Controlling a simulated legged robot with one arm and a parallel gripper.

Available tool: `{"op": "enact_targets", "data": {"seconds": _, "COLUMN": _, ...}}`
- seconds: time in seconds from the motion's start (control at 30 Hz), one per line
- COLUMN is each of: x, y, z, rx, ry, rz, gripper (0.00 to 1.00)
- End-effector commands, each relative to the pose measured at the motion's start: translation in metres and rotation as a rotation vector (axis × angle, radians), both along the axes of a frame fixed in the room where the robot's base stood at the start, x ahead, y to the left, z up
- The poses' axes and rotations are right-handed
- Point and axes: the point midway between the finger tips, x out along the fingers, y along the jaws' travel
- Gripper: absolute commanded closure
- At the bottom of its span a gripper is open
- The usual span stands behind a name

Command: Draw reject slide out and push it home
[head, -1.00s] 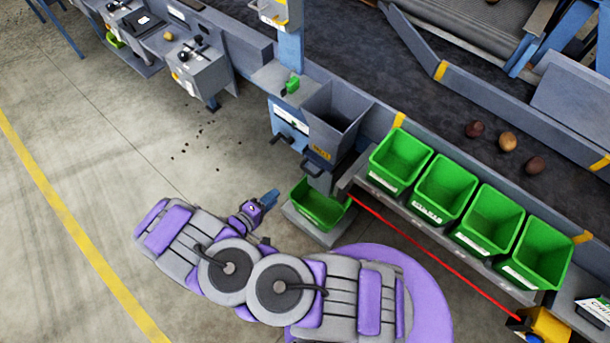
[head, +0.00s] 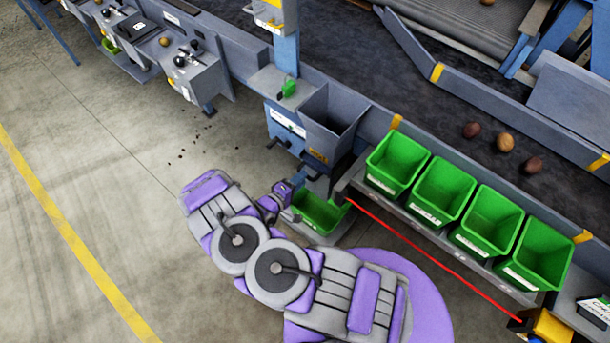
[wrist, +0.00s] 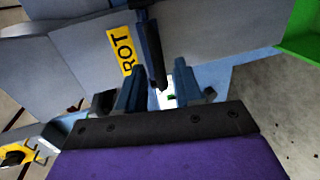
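A grey, open-topped hopper box (head: 335,118) stands on the grader's side, with a yellow label (head: 317,156) low on its front. The wrist view shows that label reading "ROT" (wrist: 122,50) on a grey face (wrist: 85,58). A dark bar handle (wrist: 150,45) stands out from this face; I take this to be the reject slide. My gripper (wrist: 160,82) is open, one blue finger on each side of the handle's near end. Contact cannot be told. In the head view, my wrist (head: 282,192) is just below the hopper and the fingertips are hard to make out.
A green bin (head: 318,212) sits on a low shelf beneath the hopper. A white-labelled blue panel (head: 288,122) with a dark handle is to its left. Several green bins (head: 437,190) line the rail at right, with a red line along it.

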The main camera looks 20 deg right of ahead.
Motion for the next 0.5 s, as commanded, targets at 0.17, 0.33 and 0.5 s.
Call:
{"op": "enact_targets", "data": {"seconds": 0.17, "x": 0.013, "y": -0.019, "z": -0.005, "rx": -0.001, "ry": -0.001, "rz": -0.003, "gripper": 0.64}}
{"op": "enact_targets", "data": {"seconds": 0.33, "x": 0.018, "y": -0.025, "z": -0.007, "rx": -0.001, "ry": 0.000, "rz": -0.001, "gripper": 0.64}}
{"op": "enact_targets", "data": {"seconds": 0.5, "x": 0.019, "y": -0.026, "z": -0.007, "rx": 0.000, "ry": 0.000, "rz": -0.001, "gripper": 0.64}}
